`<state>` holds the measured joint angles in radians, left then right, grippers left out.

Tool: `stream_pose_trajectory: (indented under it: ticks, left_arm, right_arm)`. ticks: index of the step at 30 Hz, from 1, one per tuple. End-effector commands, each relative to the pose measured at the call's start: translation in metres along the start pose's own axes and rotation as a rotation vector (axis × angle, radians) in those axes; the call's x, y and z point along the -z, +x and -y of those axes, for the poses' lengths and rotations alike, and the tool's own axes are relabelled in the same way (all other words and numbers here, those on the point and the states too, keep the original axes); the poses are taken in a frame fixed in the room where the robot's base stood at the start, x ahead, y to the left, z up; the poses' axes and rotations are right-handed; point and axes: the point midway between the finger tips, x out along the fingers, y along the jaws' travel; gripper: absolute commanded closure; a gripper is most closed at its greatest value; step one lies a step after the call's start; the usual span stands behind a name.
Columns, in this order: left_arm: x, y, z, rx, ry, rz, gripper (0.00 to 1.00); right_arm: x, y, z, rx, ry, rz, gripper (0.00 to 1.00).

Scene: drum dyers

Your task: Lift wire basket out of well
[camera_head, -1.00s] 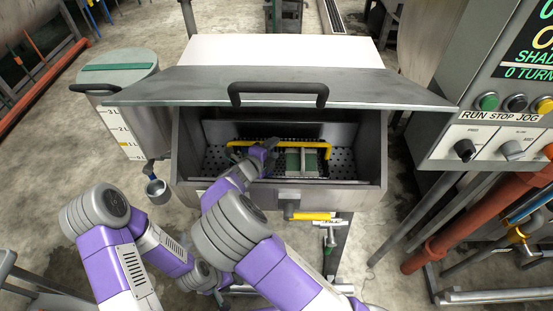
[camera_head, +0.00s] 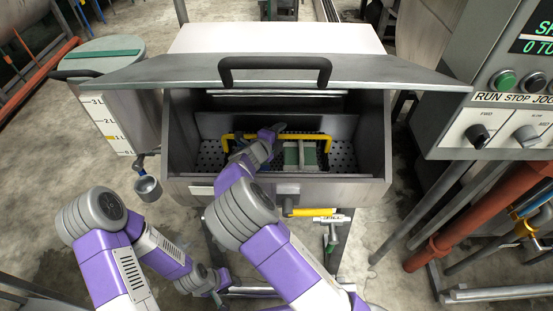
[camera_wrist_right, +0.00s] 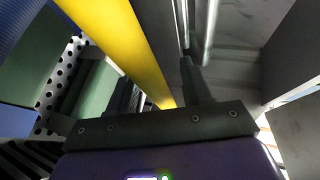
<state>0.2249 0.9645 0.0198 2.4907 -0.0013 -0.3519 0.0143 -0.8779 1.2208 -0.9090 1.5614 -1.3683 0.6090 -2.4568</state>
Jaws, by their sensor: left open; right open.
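The wire basket (camera_head: 343,157) sits down in the steel well (camera_head: 376,170), with perforated metal and a yellow handle bar (camera_head: 308,137) across its top. My right gripper (camera_head: 278,130) reaches into the well at the handle's middle. In the right wrist view the yellow bar (camera_wrist_right: 130,45) runs into the gap between the open fingers of my right gripper (camera_wrist_right: 160,88); contact cannot be told. My left gripper (camera_head: 222,287) is low in front of the well, away from the basket; its fingertips are small in view. My right forearm hides part of the well's front.
The raised lid (camera_head: 400,75) with a black handle (camera_head: 275,66) overhangs the well's back. A yellow-handled valve (camera_head: 312,212) is on the front. A drum (camera_head: 118,105) stands left; the control panel (camera_head: 500,115) and red pipes (camera_head: 480,215) are right.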

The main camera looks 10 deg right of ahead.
Motion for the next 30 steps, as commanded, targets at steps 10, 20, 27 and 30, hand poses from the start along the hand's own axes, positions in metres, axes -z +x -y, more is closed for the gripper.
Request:
stream_pose_trajectory:
  ticks: [10,20,27,30]
  left_arm:
    - [0.0001,-0.0006,-0.0002,0.000,0.000,0.000,0.57]
    - [0.0000,-0.0006,-0.0002,0.000,0.000,0.000,0.57]
    - [0.0000,-0.0005,-0.0002,0.000,0.000,0.000,0.57]
    - [0.0000,-0.0005,-0.0002,0.000,0.000,0.000,0.57]
  right_arm:
    - [-0.0002,-0.0008,0.0006,0.000,0.001,0.001,0.86]
    - [-0.0003,-0.0009,0.0005,0.000,0.002,0.001,1.00]
    - [-0.0004,-0.0010,0.0004,-0.001,0.005,0.001,1.00]
    - [-0.0005,-0.0010,0.0004,-0.001,0.006,0.001,1.00]
